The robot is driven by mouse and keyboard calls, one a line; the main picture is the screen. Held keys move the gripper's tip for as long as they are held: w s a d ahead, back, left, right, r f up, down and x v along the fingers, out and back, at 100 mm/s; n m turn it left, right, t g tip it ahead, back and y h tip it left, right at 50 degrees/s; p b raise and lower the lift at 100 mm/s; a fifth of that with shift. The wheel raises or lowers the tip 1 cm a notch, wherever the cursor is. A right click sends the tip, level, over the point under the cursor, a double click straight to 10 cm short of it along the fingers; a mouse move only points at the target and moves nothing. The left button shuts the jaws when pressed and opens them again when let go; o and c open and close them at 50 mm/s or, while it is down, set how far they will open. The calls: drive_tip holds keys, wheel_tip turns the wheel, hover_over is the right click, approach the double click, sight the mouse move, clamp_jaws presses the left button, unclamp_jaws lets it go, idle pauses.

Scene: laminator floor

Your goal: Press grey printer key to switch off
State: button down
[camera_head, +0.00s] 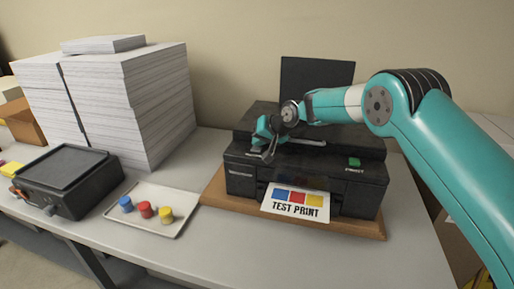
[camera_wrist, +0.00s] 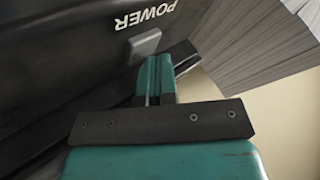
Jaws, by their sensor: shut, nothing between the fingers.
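The black printer (camera_head: 350,170) stands on a wooden board on the table, with a "TEST PRINT" sheet (camera_head: 296,203) at its front. The grey key (camera_wrist: 145,42) shows in the wrist view beside the white word "POWER". My gripper (camera_wrist: 155,62) is shut and empty, its tips just below the grey key in the picture; I cannot tell whether they touch it. In the head view my gripper (camera_head: 268,150) is at the printer's left front top edge and hides the grey key there. A green key (camera_head: 354,162) marked "PRINT" is on the printer's right side.
Tall paper stacks (camera_head: 130,100) stand at the back left. A white tray (camera_head: 150,228) with blue, red and yellow pieces lies left of the printer. A dark box-shaped device (camera_head: 68,180) is further left. The table front between tray and board is clear.

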drive_tip(key=shift+r+p, duration=0.3)
drive_tip(key=shift+r, duration=0.55)
drive_tip(key=shift+r+p, duration=1.2)
drive_tip(key=shift+r, duration=1.3)
